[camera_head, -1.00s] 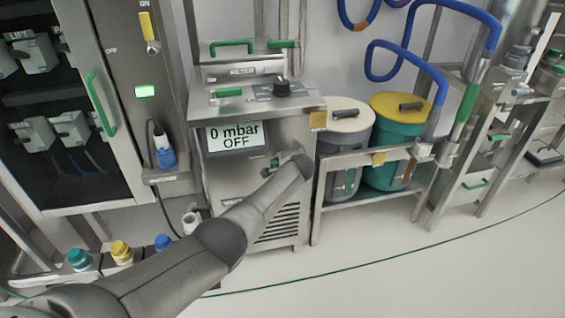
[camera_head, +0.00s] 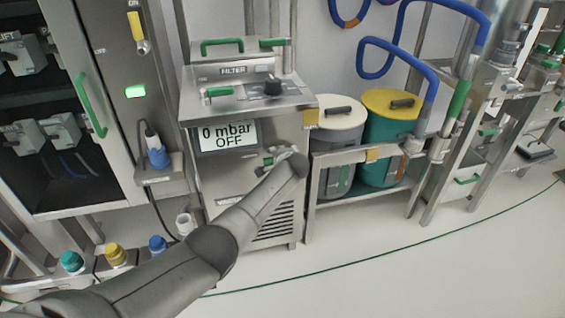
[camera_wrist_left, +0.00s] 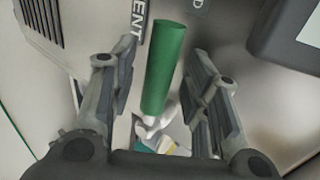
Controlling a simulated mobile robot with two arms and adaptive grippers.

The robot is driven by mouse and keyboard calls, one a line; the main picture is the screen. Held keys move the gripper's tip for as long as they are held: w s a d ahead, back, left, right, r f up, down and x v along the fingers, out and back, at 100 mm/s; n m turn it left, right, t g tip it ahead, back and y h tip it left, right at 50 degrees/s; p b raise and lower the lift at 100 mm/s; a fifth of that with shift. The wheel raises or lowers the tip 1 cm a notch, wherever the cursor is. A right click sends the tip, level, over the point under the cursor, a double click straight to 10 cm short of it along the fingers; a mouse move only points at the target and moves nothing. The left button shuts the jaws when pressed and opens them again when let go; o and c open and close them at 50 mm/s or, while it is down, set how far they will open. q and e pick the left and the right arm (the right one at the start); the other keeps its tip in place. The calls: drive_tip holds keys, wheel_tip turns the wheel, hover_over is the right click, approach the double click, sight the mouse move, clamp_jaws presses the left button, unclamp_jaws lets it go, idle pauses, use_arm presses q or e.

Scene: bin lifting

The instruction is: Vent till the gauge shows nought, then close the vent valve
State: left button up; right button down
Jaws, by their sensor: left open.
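The gauge display (camera_head: 228,136) on the front of the steel filter unit reads "0 mbar" and "OFF". The vent valve's green handle (camera_head: 268,161) shows in part below the display, beside the end of my left arm. In the left wrist view the green handle (camera_wrist_left: 163,70) stands between my fingers, above its pale metal fitting, with a partly cut-off "VENT" label beside it. My left gripper (camera_wrist_left: 160,52) is open around the handle, with a gap visible on both sides. In the head view my wrist hides most of this gripper. My right gripper is not in view.
The filter unit has a black knob (camera_head: 272,85) and another green handle (camera_head: 219,91) on top. A cabinet (camera_head: 100,205) stands at the left. Two lidded bins (camera_head: 388,128) stand on a rack at the right. Open floor (camera_head: 400,260) lies in front.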

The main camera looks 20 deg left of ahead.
use_arm(q)
drive_tip(key=v, duration=1)
drive_tip(key=shift+s+r, duration=0.15)
drive_tip(key=shift+s, duration=0.2)
drive_tip(key=shift+d, duration=0.15)
